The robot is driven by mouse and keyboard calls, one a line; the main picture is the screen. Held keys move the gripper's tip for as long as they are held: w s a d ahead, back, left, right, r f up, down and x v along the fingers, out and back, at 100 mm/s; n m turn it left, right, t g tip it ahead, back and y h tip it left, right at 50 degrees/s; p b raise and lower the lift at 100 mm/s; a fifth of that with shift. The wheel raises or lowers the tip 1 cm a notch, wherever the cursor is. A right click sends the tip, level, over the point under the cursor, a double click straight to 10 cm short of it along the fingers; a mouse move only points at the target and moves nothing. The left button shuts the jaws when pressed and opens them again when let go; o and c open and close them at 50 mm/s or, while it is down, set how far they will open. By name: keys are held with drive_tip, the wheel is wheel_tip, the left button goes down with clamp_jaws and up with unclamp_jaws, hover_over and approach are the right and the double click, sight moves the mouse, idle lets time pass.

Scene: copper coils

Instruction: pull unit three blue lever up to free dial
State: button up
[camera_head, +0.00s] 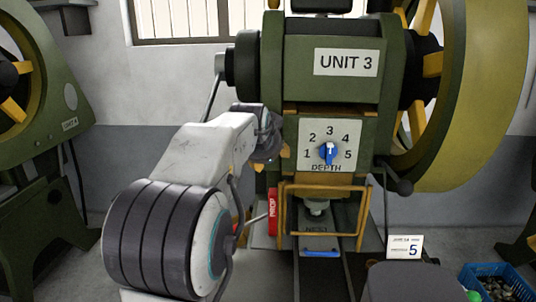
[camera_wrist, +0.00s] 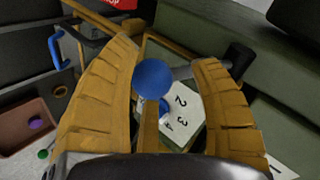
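The unit three press (camera_head: 330,30) is green, with a "UNIT 3" label. Its white depth plate (camera_head: 347,133) is numbered 1 to 5, with a blue dial (camera_head: 328,153) whose pointer is up near 3. The plate (camera_wrist: 187,112) also shows in the wrist view, partly covered. The lever's blue ball knob (camera_wrist: 153,79) lies between my gripper's yellow fingers (camera_wrist: 170,60). Its grey rod runs right to a black pivot (camera_wrist: 240,58). The fingers are apart, with a gap right of the knob. In the head view my gripper (camera_head: 262,155) is left of the plate, mostly hidden.
A yellow guard frame (camera_head: 325,187) and a red stop label (camera_head: 272,212) sit below the dial. A small card (camera_head: 405,246) reads 5. A blue crate (camera_head: 497,270) stands at lower right. Another green press (camera_head: 45,130) stands at left.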

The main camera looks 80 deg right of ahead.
drive_tip(key=shift+o, duration=0.7)
drive_tip(key=shift+f, duration=0.15)
drive_tip(key=shift+a, duration=0.15)
drive_tip(key=v, duration=1.2)
drive_tip(key=shift+n, duration=0.3)
